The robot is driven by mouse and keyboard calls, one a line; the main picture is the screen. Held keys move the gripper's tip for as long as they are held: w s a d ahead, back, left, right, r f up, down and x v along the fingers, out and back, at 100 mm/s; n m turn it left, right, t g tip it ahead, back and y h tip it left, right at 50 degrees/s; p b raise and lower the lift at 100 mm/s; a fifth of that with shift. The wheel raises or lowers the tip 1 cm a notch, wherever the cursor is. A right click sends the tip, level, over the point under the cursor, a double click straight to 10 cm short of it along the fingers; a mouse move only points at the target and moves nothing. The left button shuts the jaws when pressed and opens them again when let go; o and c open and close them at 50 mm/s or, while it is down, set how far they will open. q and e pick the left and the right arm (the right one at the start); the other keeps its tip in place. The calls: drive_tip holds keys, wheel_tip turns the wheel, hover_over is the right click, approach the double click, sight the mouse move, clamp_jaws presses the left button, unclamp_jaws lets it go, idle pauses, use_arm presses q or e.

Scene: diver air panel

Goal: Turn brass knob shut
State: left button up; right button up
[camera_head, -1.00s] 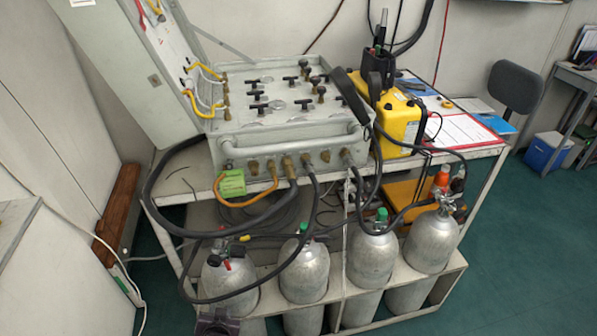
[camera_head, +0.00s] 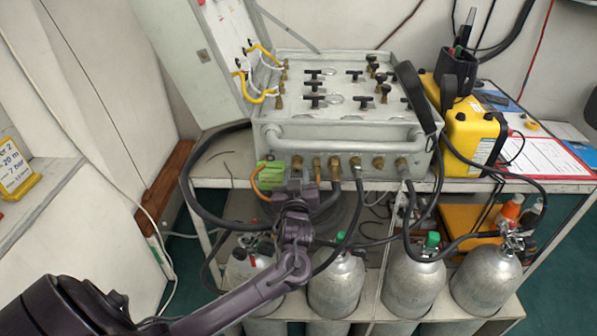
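The grey air panel (camera_head: 345,118) sits on the table with its lid raised at the left. Brass fittings line its front face, among them one at the middle (camera_head: 355,166) and one at the right (camera_head: 401,166). My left gripper (camera_head: 296,176) is in front of the panel's lower left front, overlapping the left fittings in the view. Its fingers are too small and dark to read; contact is unclear. My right gripper is out of view.
Black hoses (camera_head: 205,208) loop from the panel front down to several grey cylinders (camera_head: 412,282) below. A green tag (camera_head: 268,174) hangs beside my gripper. A yellow case (camera_head: 470,130) stands right of the panel, by a red-edged paper sheet (camera_head: 540,157).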

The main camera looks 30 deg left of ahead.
use_arm(q)
drive_tip(key=shift+w+a, duration=0.35)
drive_tip(key=shift+w, duration=0.3)
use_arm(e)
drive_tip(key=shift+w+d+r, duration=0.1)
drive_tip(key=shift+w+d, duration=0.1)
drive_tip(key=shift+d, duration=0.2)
use_arm(q)
clamp_jaws()
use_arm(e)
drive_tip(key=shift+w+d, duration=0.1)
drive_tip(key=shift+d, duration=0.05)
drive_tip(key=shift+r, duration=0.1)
